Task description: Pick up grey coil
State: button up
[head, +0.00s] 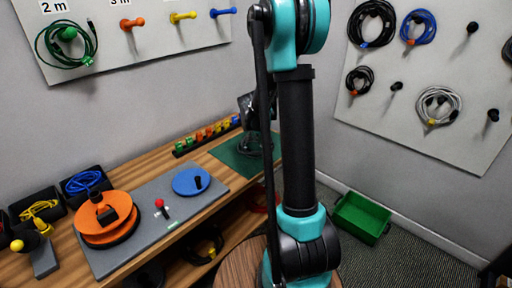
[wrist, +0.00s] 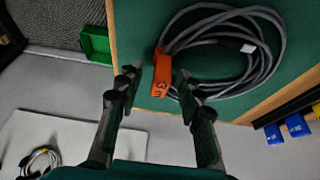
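In the wrist view, a grey coil (wrist: 262,68) lies on a green mat (wrist: 135,25). An orange tag (wrist: 162,70) with dark markings is on the coil's left side, and a pale connector (wrist: 248,47) shows inside its loops. My gripper (wrist: 157,77) is open and empty, its fingertips on either side of the tag in the picture. I cannot tell how far above the mat they are. In the head view, the green mat (head: 234,158) is on the wooden bench, and my arm hides much of that area.
Several coloured clips (head: 207,134) line the bench's back edge. A grey board (head: 148,226) with orange and blue reels lies left of the mat. A green bin (head: 361,217) stands on the floor. A right wall board (head: 415,75) holds several coils, including another greyish one (head: 437,104).

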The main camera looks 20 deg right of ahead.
grip_shut()
jog(key=shift+r, duration=0.1)
notch_tip(320, 180, up, 20)
dwell(0.6)
